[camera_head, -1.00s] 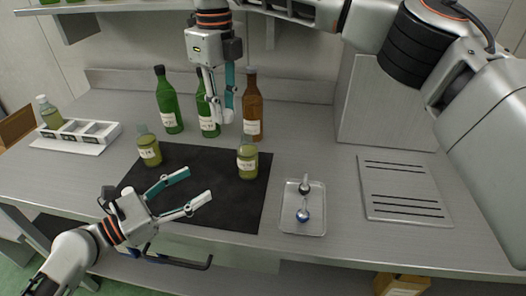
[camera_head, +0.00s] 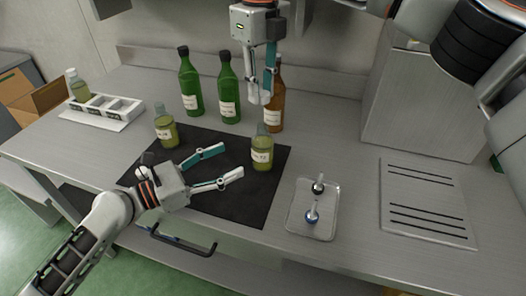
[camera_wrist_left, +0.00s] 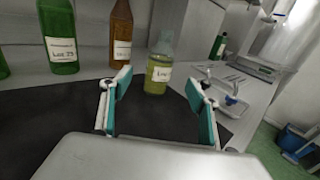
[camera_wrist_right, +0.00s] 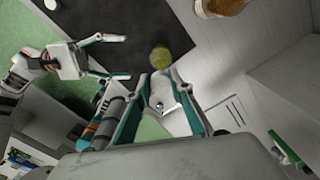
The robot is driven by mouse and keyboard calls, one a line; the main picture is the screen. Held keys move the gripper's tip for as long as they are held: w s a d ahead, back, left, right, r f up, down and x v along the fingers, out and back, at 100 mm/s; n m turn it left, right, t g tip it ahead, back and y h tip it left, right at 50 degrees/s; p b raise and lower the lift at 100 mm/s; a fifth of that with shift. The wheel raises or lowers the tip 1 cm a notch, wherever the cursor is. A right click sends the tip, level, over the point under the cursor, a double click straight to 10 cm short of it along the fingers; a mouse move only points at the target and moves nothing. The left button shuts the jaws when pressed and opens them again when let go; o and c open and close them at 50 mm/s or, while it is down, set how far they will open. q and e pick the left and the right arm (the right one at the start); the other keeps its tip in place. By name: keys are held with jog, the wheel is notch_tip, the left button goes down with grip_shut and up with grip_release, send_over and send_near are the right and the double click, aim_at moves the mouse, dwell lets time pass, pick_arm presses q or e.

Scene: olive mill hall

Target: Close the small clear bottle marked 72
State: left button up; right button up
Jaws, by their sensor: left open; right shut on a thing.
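A small clear bottle (camera_head: 262,154) with yellow-green oil stands upright on the black mat (camera_head: 228,203); its label seems to read 72. It also shows in the left wrist view (camera_wrist_left: 158,74) and from above in the right wrist view (camera_wrist_right: 161,57). My left gripper (camera_head: 234,160) is open, low over the mat, its fingertips pointing at this bottle and apart from it. My right gripper (camera_head: 262,98) points down above the bottle. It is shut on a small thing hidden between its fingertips.
Two green bottles (camera_head: 190,85) (camera_head: 229,92) and a brown bottle (camera_head: 275,105) stand behind the mat. A white rack (camera_head: 103,112) is at left, a steel box (camera_head: 420,100) at right.

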aim_at(253, 149)
pick_arm(q)
jog(key=x, duration=1.1)
jog(key=shift+d, duration=0.2)
jog(key=c, duration=1.7)
pick_arm(e)
jog(key=shift+f, duration=2.55)
jog(key=shift+f, duration=0.1)
jog(key=shift+f, duration=0.8)
pick_arm(q)
grip_shut()
pick_arm(e)
jog(key=shift+f, duration=0.55)
